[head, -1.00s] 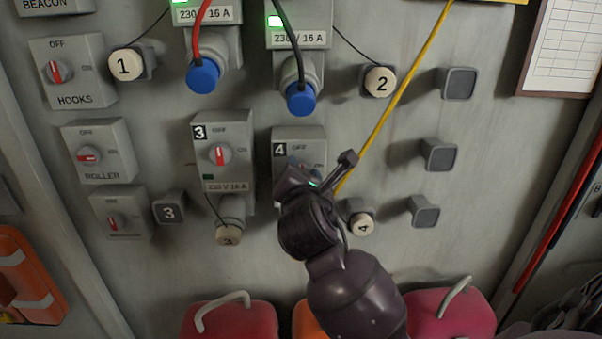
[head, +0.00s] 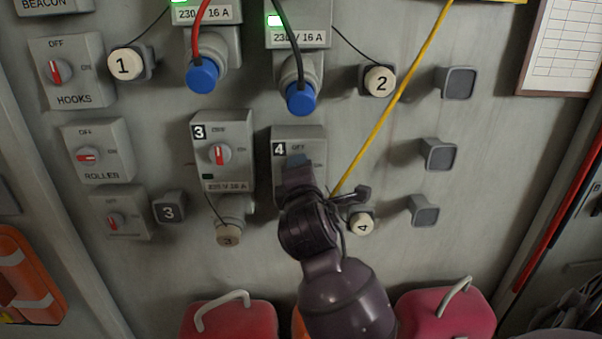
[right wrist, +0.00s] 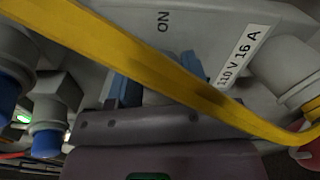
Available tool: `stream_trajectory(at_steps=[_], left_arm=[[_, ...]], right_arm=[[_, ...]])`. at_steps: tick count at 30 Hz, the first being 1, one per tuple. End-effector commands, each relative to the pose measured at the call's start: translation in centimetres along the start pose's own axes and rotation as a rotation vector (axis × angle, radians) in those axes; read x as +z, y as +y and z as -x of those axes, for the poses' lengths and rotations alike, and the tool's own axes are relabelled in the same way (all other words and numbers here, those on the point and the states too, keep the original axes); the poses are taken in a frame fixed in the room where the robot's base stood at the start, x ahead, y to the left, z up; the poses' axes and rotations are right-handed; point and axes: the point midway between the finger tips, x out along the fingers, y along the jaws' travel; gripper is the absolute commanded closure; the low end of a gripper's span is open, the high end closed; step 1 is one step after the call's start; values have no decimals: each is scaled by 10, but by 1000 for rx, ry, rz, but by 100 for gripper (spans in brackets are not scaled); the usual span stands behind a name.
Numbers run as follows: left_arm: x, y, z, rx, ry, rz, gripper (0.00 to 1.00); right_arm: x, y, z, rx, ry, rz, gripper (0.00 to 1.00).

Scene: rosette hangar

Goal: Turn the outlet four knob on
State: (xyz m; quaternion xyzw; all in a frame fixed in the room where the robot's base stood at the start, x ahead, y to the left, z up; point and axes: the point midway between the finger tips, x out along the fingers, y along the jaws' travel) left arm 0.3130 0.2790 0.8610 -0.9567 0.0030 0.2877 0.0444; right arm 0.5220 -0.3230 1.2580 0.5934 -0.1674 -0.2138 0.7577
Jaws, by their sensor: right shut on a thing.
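Outlet four (head: 312,140) is a grey box with a black "4" label, on the wall panel. In the right wrist view the purple-grey gripper (right wrist: 135,110) spans the knob, beside the printed "ON" (right wrist: 164,22) and a "110 V 16 A" label. My left gripper is not in view.
A yellow cable (head: 392,100) slants down to outlet four and crosses close in front of the right wrist camera. Outlet three (head: 223,140), with a red knob, is just left. Cap 4 (head: 361,223) hangs at right. Red cases (head: 447,312) stand below.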

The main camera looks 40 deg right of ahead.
Motion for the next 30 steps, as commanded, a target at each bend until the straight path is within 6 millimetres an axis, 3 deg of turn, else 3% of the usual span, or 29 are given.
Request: stream_trajectory(at_steps=[18, 30], left_arm=[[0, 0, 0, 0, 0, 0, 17], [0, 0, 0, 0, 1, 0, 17]], right_arm=[[-1, -1, 0, 0, 0, -570, 80], [-1, -2, 0, 1, -1, -794, 80]])
